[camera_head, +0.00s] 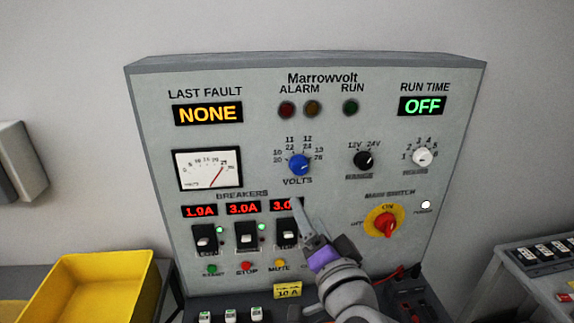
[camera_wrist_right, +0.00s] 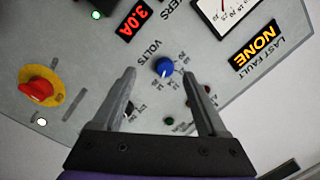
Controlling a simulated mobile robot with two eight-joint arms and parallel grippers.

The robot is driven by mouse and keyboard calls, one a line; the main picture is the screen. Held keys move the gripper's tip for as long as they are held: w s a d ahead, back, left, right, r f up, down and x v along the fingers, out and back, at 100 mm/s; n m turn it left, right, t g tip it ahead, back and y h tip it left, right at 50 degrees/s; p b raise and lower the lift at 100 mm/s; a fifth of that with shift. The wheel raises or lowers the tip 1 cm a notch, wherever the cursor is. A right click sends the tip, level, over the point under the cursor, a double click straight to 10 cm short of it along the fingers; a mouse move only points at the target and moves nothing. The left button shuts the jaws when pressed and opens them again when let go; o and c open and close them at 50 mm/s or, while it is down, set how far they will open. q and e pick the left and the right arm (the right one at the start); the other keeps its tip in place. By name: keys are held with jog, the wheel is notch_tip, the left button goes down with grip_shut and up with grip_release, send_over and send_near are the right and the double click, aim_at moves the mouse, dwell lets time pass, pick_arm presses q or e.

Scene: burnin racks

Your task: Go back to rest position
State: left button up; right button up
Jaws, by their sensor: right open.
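My right gripper (camera_head: 301,212) reaches up from the lower right in front of the grey Marrowvolt panel (camera_head: 265,115). It covers part of the third breaker and its display. In the right wrist view the two fingers of my right gripper (camera_wrist_right: 160,75) are spread apart with nothing between them. The blue volts knob (camera_wrist_right: 164,67) shows beyond the gap between the fingertips; it also shows in the head view (camera_head: 299,165). I cannot tell how far the fingertips are from the panel. My left gripper is not in view.
The red main switch (camera_head: 384,225) points to ON. The displays read NONE (camera_head: 208,113) and OFF (camera_head: 422,105). A yellow bin (camera_head: 94,285) stands at lower left. Another device (camera_head: 541,265) stands at right. A grey box (camera_head: 21,165) hangs on the left wall.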

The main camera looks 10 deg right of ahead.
notch_tip(320, 180, down, 11)
jog(key=s+a+n+g+y, duration=0.1)
jog(key=s+n+g+y, duration=0.1)
jog(key=n+g, duration=0.25)
jog(key=s+d+f+n+g+h, duration=0.2)
jog(key=s+d+f+g, duration=0.2)
jog(key=s+f, duration=0.3)
jog(key=s+d+f+n+g+h, duration=0.1)
jog(key=s+d+f+g, duration=0.3)
jog(key=f, duration=1)
jog(key=s+n, duration=0.1)
jog(key=s, duration=0.2)
jog(key=shift+s+d+f+n+h, duration=0.2)
jog(key=shift+d+f+n+h, duration=0.1)
jog(key=shift+f+n+h, duration=0.1)
